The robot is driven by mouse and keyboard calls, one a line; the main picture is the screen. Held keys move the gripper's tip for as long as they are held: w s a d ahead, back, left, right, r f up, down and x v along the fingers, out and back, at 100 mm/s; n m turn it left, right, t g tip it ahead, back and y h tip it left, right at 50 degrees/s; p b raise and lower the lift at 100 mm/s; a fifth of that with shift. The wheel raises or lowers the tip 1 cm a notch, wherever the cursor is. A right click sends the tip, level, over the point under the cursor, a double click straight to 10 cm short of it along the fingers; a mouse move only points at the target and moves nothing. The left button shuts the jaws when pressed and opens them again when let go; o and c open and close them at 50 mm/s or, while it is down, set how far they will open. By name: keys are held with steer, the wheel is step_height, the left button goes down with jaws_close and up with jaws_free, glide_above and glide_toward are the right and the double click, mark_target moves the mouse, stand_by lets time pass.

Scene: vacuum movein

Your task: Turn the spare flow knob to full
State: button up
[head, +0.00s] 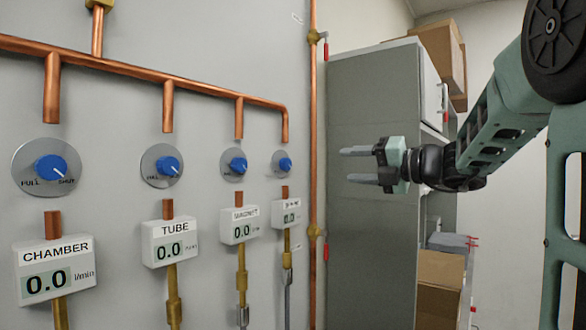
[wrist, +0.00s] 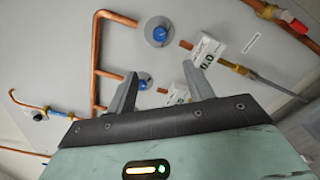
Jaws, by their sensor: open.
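The spare flow knob appears to be the far-right blue knob (head: 285,164) on a round grey plate, under the end of the copper manifold; its label is too small to read surely. Its white pointer seems to point lower right. In the wrist view it seems to be the upper blue knob (wrist: 160,34), beyond the fingertips. My gripper (head: 346,165) is open and empty, to the right of the knob in the head view and apart from it. In the wrist view my gripper (wrist: 172,62) has its fingers spread, with nothing between them touching.
The chamber knob (head: 51,168), tube knob (head: 162,166) and magnet knob (head: 236,164) line the wall to the left. A vertical copper pipe (head: 313,130) with red-handled valves runs right of the spare knob. A grey cabinet (head: 370,230) stands behind my gripper, with cardboard boxes (head: 440,275) nearby.

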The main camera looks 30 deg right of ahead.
mark_target(289, 164)
steer(key=p+x, duration=0.4)
steer(key=x, duration=1.3)
steer(key=shift+w+d, duration=0.1)
steer(key=shift+w, duration=0.05)
steer(key=c, duration=1)
